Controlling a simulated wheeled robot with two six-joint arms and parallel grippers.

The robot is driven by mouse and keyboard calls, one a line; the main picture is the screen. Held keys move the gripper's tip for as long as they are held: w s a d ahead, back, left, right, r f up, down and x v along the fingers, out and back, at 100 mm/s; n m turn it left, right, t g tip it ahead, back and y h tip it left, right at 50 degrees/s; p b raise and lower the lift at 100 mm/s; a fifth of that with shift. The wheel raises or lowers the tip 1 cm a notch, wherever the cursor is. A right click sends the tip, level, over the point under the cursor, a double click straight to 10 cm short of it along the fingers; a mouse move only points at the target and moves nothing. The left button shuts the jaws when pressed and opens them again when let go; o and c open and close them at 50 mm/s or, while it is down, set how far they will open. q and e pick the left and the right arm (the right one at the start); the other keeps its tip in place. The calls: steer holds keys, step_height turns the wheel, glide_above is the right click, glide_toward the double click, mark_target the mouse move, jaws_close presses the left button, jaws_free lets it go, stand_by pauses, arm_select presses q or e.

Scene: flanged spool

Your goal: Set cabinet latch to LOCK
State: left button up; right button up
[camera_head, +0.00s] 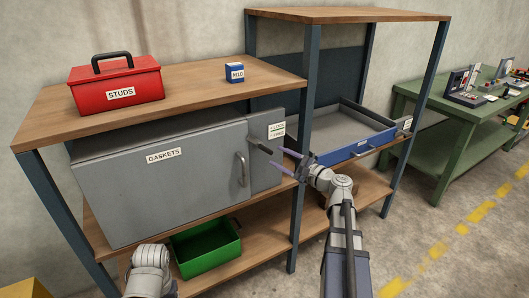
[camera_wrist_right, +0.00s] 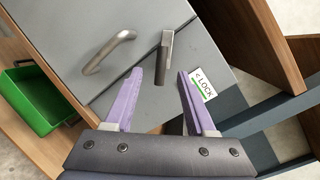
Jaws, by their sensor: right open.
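The grey cabinet (camera_head: 160,190) with a GASKETS label sits in the left shelf bay, its door shut. Its latch (camera_head: 260,146) is a dark lever on the right side of the front, beside the two-line label plate (camera_head: 277,130). In the right wrist view the latch lever (camera_wrist_right: 164,57) runs between my fingertips, with space on both sides. My left gripper is not visible.
The curved door handle (camera_head: 241,169) is left of the latch. A green bin (camera_head: 207,250) is below the cabinet. A red STUDS box (camera_head: 115,87) and small blue box (camera_head: 235,73) stand on top.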

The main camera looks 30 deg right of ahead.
mark_target(266, 150)
steer(key=shift+x, duration=3.85)
steer(key=shift+d+r, duration=0.1)
steer(key=shift+d, duration=0.05)
steer(key=shift+c, duration=0.3)
jaws_close()
